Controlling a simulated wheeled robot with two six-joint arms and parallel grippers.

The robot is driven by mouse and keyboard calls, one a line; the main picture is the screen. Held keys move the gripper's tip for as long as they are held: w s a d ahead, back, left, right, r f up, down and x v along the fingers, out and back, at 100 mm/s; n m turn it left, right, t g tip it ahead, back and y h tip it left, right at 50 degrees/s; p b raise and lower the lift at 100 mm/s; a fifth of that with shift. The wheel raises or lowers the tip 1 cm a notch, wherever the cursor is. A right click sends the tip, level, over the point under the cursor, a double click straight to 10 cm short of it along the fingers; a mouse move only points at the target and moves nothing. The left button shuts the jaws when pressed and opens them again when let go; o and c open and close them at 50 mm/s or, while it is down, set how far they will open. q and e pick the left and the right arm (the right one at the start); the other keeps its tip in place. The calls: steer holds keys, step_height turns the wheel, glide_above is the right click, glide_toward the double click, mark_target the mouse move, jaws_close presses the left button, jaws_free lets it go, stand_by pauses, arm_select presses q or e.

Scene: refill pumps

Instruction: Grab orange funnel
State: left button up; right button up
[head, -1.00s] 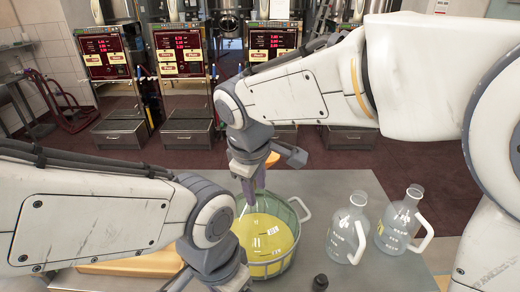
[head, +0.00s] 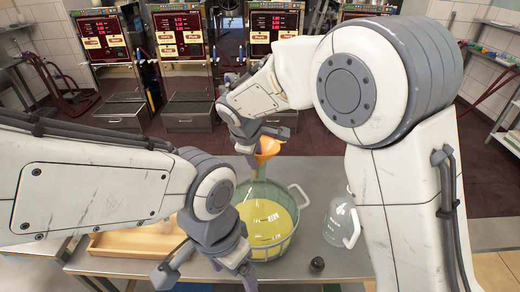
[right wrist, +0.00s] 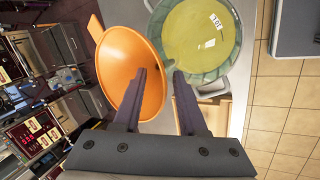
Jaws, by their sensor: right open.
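The orange funnel (head: 267,149) shows at the back edge of the basin in the head view, partly hidden by my right gripper (head: 260,144). In the right wrist view the funnel (right wrist: 122,66) is large, its wide mouth facing the camera. My right gripper (right wrist: 166,75) is open there; its left finger covers part of the funnel, and the funnel's right rim shows between the fingertips. I cannot tell whether they touch it, or what supports it. My left gripper (head: 207,268) is low in front of the basin, jaws apart and empty.
A green-rimmed basin of yellow liquid (head: 265,218) stands on the grey table (head: 330,264). A clear jug (head: 338,222) is right of it, close to my right arm. A small dark cap (head: 317,264) and a wooden tray (head: 135,241) lie near the front.

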steer(key=shift+x, duration=0.75)
jaws_close()
steer(key=shift+s, duration=0.1)
stand_by(0.8)
